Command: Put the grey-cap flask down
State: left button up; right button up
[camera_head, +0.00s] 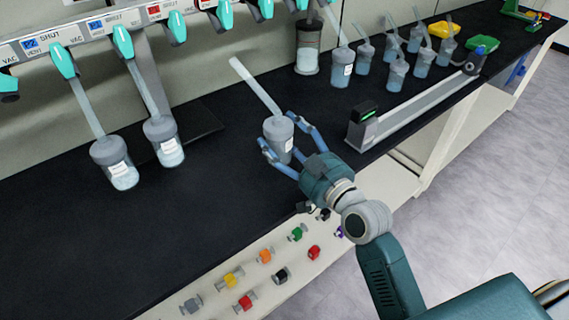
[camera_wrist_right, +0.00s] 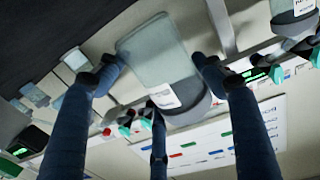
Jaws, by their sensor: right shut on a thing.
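The grey-cap flask (camera_head: 278,135) is a clear vessel with a grey cap, a white label and a long pale tube slanting up to the left. My right gripper (camera_head: 283,139) has its blue fingers closed around it, over the black bench (camera_head: 233,210). Whether the flask's base touches the bench cannot be told. In the right wrist view the flask (camera_wrist_right: 160,65) sits between the fingers of the gripper (camera_wrist_right: 160,75), with its grey cap and label toward the lower right. My left gripper is not in view.
Two similar flasks hang from the manifold (camera_head: 90,30) at left. More flasks (camera_head: 397,72) stand at the back right, near a yellow tray (camera_head: 440,30) and a green tray (camera_head: 482,44). A long grey device (camera_head: 415,105) lies right of the gripper. Bench at left front is clear.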

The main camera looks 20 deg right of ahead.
notch_tip(320, 180, down, 3)
jog(key=shift+f, duration=0.15)
notch_tip(320, 180, down, 4)
jog(key=shift+f+b, duration=0.1)
jog(key=shift+b, duration=0.45)
jog(key=o, duration=1.1)
jog(key=shift+f, duration=0.1)
